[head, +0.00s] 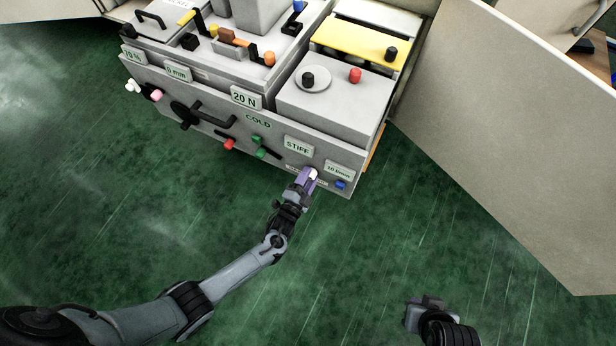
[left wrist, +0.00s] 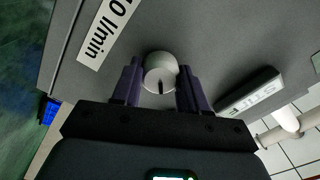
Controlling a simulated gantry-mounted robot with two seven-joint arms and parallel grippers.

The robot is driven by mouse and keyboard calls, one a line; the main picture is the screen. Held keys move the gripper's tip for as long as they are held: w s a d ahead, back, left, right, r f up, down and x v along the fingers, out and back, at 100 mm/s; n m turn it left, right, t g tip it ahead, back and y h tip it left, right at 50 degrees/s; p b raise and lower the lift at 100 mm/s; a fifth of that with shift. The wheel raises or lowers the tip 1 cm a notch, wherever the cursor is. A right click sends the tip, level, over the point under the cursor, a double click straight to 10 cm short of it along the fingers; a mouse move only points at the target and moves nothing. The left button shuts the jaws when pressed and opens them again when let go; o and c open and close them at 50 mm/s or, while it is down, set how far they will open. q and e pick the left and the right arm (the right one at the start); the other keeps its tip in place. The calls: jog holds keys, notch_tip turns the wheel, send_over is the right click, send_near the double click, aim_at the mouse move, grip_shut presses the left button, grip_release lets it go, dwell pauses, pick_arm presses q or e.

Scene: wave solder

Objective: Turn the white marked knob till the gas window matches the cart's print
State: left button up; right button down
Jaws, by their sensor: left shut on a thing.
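The white knob (head: 313,173) sits low on the front panel of the grey machine. In the left wrist view the knob (left wrist: 160,73) has a dark mark on its face, pointing toward the bottom of the picture. My left gripper (head: 308,178) is shut on it, with one purple finger on each side. A white strip (left wrist: 107,30) beside the knob ends in "0 l/min"; its first characters are cut off. I cannot make out a matching cart print. My right gripper (head: 428,306) hangs over the floor, away from the machine; its fingers are unclear.
A blue knob (head: 341,185) is close to the right of my left gripper. A "STIFF" window (head: 298,146) is above it. Red (head: 230,144) and green (head: 261,153) handles stick out farther left. A large pale panel (head: 510,130) stands at right. The green floor in front is clear.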

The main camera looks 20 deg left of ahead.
pick_arm(q)
jog(key=shift+m, duration=0.4)
jog(key=o, duration=1.1)
jog(key=shift+w, duration=0.1)
jog(key=shift+c, duration=0.2)
jog(key=shift+s+r+p, duration=0.1)
jog(key=shift+s+p, duration=0.4)
jog(key=shift+s, duration=0.2)
jog(key=s+p, duration=0.3)
jog(key=s, duration=0.6)
jog(key=shift+s+a, duration=0.2)
jog(key=shift+a, duration=0.2)
